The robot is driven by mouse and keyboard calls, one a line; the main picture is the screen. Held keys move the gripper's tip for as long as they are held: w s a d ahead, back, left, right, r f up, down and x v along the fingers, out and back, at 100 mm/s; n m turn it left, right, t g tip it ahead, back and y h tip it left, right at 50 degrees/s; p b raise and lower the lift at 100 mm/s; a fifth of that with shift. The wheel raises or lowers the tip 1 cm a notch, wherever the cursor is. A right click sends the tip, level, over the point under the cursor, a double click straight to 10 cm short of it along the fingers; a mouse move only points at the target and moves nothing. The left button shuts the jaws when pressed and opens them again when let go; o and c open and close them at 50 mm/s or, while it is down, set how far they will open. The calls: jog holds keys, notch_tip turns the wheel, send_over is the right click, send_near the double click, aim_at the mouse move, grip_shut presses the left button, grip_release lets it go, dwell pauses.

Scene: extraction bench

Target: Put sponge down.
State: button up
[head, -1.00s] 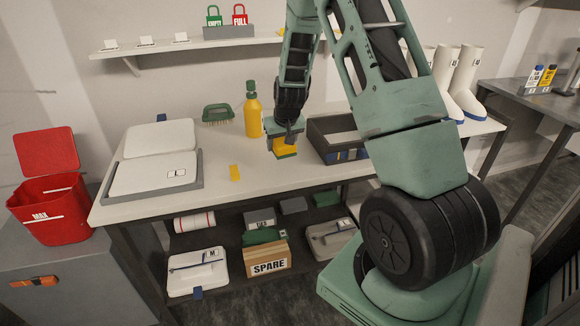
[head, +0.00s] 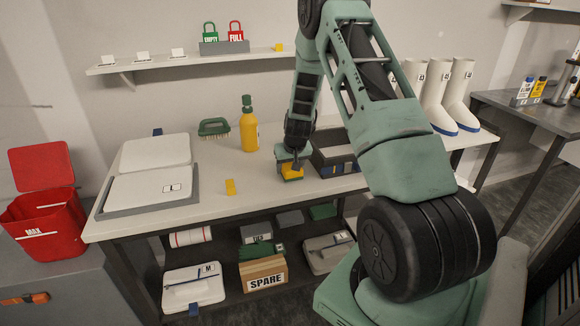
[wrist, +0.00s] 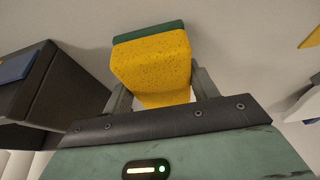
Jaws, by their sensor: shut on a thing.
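The sponge is a yellow block with a green scouring layer. In the head view the sponge (head: 291,173) is at the lower end of my arm, at the bench top, just left of the dark open box (head: 322,167). My gripper (head: 292,160) is shut on it, pointing down. In the wrist view the sponge (wrist: 152,62) sits between the two fingers of my gripper (wrist: 158,88), its yellow side facing the camera. I cannot tell whether its underside touches the bench (head: 262,200).
A small yellow block (head: 230,187) lies left of the sponge. Behind stand a yellow bottle (head: 249,132) and a green brush (head: 214,127). Bare bench lies left of the sponge.

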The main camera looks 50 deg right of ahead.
jog(key=shift+f, duration=0.25)
jog(key=shift+f, duration=0.1)
jog(key=o, duration=0.9)
